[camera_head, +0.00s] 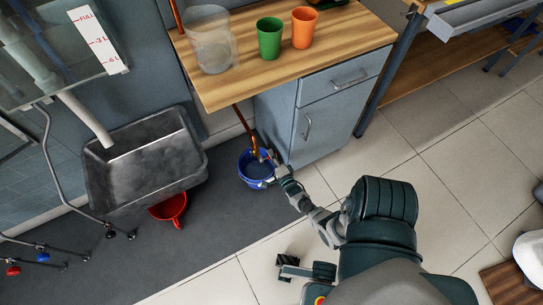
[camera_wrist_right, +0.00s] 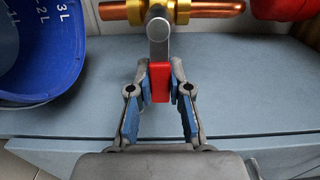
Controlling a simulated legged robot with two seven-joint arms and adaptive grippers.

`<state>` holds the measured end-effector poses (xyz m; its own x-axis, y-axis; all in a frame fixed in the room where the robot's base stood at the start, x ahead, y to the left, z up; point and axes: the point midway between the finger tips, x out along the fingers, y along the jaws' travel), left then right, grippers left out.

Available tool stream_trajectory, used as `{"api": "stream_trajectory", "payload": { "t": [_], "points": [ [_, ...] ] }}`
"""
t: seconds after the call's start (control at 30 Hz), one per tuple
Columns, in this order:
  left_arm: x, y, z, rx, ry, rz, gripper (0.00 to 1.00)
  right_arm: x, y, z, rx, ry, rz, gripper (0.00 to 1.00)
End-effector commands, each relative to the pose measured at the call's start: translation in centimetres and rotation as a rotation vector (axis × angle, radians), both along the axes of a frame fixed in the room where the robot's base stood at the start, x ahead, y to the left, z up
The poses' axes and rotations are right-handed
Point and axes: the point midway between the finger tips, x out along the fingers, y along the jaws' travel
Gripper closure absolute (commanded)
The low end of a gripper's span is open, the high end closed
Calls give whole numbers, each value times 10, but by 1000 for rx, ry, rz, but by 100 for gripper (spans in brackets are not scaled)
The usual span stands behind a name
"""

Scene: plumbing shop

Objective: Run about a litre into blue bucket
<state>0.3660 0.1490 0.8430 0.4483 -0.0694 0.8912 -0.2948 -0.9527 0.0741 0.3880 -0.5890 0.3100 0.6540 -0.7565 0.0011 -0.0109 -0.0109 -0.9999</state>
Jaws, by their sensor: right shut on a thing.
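The blue bucket (camera_head: 246,175) stands on the floor by the grey cabinet, under the end of a copper pipe (camera_head: 244,122). In the right wrist view the blue bucket (camera_wrist_right: 40,85) is at upper left, with 2 L and 3 L marks on its inner wall. A brass valve (camera_wrist_right: 182,8) on the copper pipe has a grey lever with a red grip (camera_wrist_right: 159,82). My right gripper (camera_wrist_right: 159,88) is shut on that red grip; in the head view it (camera_head: 270,160) is over the bucket. Whether water runs, and the level, I cannot tell.
A clear container (camera_head: 212,50), a green cup (camera_head: 269,40) and an orange cup (camera_head: 304,28) stand on the wooden counter (camera_head: 345,40). The tiled floor (camera_head: 460,150) at right is open.

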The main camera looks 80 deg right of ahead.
Motion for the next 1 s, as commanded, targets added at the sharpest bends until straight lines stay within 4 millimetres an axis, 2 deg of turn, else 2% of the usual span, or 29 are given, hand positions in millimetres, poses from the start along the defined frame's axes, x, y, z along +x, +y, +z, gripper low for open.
{"api": "stream_trajectory", "payload": {
  "t": [0.1, 0.13, 0.2, 0.23, 0.5, 0.63, 1.0],
  "points": [
    [0, 0, -1, 0, 2, 0, 55, 0, 5, -5, 7, 12, 6, 100],
    [0, 0, -1, 0, 2, 0, 55, 0, 5, -5, 7, 12, 6, 74],
    [0, 0, -1, 0, 3, 0, 55, 0, 5, -5, 7, 10, 6, 57],
    [0, 0, -1, 0, 3, 0, 55, 0, 4, -5, 6, 10, 5, 55],
    [-2, 1, 1, -3, -2, 3, 55, -1, 3, -2, 3, 4, 3, 55],
    [-4, 2, 2, -3, -5, 2, 55, -7, 10, -2, 4, 3, 3, 55],
    [-3, 1, 1, -2, -4, 2, 55, -58, 69, -4, 6, 7, 4, 55]
  ]
}}
